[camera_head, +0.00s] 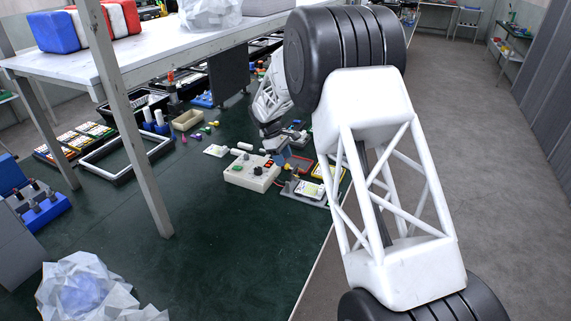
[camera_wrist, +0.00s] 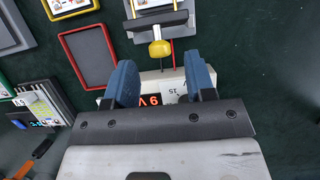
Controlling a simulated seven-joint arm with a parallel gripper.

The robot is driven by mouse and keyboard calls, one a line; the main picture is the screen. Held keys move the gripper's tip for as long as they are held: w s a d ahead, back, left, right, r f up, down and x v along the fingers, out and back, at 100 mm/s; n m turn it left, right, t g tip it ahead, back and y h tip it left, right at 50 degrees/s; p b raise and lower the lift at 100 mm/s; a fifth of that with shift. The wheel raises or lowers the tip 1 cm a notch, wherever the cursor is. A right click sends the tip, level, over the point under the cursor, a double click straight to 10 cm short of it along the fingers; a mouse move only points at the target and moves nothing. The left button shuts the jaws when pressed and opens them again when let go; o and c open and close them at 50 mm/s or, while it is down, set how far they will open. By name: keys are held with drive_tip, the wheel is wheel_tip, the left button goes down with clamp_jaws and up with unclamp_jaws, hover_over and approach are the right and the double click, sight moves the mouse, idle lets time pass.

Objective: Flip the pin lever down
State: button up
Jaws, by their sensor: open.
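In the wrist view, a lever with a yellow knob (camera_wrist: 160,48) and a dark grey crossbar (camera_wrist: 140,22) lies just beyond my fingertips; I take it as the pin lever. Its knob is roughly centred between the fingers, toward the top of the picture. My gripper (camera_wrist: 159,78) is open, with two blue fingers apart and nothing held between them. In the head view my gripper (camera_head: 274,143) is low over the bench, behind a beige control box, and its fingers are small and partly hidden. I cannot make out the lever clearly there.
The beige control box (camera_head: 252,172) has a red display and knobs; its display also shows below the fingers in the wrist view. A red-framed panel (camera_wrist: 88,56) and a yellow-framed panel (camera_wrist: 68,6) lie left. Green surface is clear at right. A table post (camera_head: 130,130) stands left.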

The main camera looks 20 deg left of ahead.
drive_tip(key=shift+x, duration=1.4)
drive_tip(key=shift+c, duration=0.3)
drive_tip(key=c, duration=0.9)
drive_tip(key=shift+o, duration=0.2)
